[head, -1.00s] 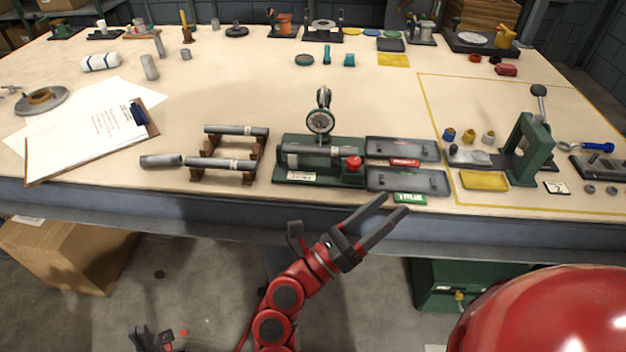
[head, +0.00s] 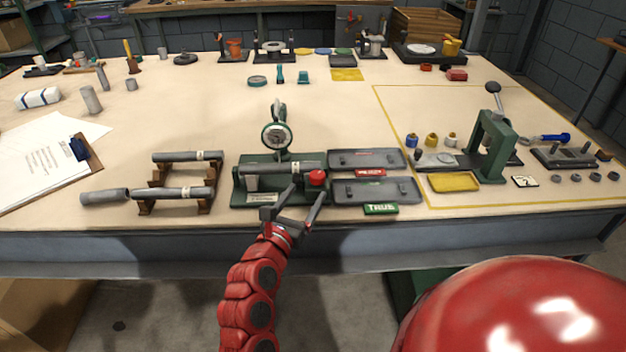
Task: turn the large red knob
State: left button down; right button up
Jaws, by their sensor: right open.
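The large red knob (head: 317,177) is at the right end of the green gauge fixture (head: 243,185), which stands near the table's front edge. A grey cylinder (head: 290,168) lies across the fixture, under a round dial gauge (head: 277,136). My right gripper (head: 307,192) is open. Its fingers point up toward the knob from the front, one tip to the knob's left and the other just below it. I cannot tell whether either finger touches it. Nothing shows between the fingers. My left gripper is out of view.
Two grey trays (head: 400,190) with red and green labels lie right of the knob. A rack with cylinders (head: 180,192) stands left of the fixture. A green press (head: 492,150) stands farther right. The table's middle behind the fixture is mostly clear.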

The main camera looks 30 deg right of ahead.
aim_at(314, 180)
jog(key=x, duration=0.5)
jog(key=shift+w+d, duration=0.25)
jog(key=shift+d, duration=0.05)
